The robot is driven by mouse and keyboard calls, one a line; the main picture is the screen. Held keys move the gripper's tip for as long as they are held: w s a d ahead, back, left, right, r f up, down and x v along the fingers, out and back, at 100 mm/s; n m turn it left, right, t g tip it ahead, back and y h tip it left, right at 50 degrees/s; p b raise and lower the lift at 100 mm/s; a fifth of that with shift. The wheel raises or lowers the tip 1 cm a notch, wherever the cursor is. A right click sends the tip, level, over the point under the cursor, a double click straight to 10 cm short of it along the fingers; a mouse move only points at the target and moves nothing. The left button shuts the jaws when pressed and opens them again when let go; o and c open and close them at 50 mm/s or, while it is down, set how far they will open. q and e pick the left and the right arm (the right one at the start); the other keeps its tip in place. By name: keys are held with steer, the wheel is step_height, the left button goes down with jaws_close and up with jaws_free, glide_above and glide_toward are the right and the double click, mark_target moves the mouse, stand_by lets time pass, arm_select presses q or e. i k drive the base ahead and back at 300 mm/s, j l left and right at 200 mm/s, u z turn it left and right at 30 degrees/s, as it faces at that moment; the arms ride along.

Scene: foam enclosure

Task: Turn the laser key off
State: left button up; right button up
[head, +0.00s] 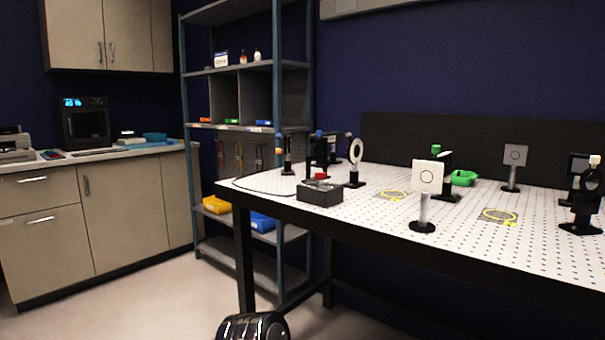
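A dark grey box (320,193) stands near the front left edge of the white perforated table. It has a red part (320,172) on top and looks like the laser's control box. A key on it is too small to make out, so its position cannot be told. Neither of my grippers shows in the head view. A dark glossy rounded piece shows at the bottom edge, and I cannot tell which part of me it is.
The optical table (350,208) carries several mounts, including a white square plate on a post (427,178) and a ring mount (355,160). A metal shelf (240,70) stands behind the table's left end. Floor at left is clear.

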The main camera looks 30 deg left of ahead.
mark_target(319, 176)
steer(key=i+j, duration=0.1)
steer(key=j, duration=0.45)
steer(key=j+u, duration=0.1)
steer(key=j, duration=0.45)
steer(key=i+j, duration=0.15)
steer(key=j, duration=0.4)
steer(key=i+j+u, duration=0.1)
steer(key=j, duration=0.45)
